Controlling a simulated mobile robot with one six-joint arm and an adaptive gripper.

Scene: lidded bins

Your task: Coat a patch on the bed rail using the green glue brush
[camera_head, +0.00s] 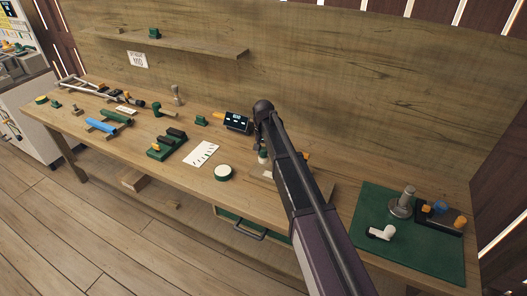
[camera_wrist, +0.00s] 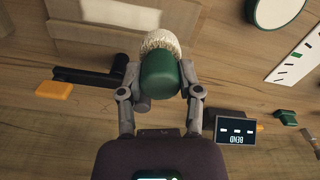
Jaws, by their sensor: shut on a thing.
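My gripper (camera_wrist: 161,92) is shut on the green glue brush, with one finger on each side of its green handle (camera_wrist: 159,76). The brush's pale, bristly head (camera_wrist: 159,43) points away from my palm. In the head view my arm hides most of my gripper, and the brush's green part (camera_head: 263,153) shows just left of the arm. A wooden piece with a pale strip (camera_wrist: 100,15) lies beyond the brush head at the upper left of the wrist view. It may be the bed rail, but I cannot tell. Contact with the brush is not clear.
A black-handled tool (camera_wrist: 85,80) and an orange block (camera_wrist: 54,90) lie left of the brush. A dark display box (camera_wrist: 236,130) is right of my gripper. A round white-topped tin (camera_head: 223,172) and a marked card (camera_head: 201,153) lie nearby. A green mat (camera_head: 372,253) holds fittings at right.

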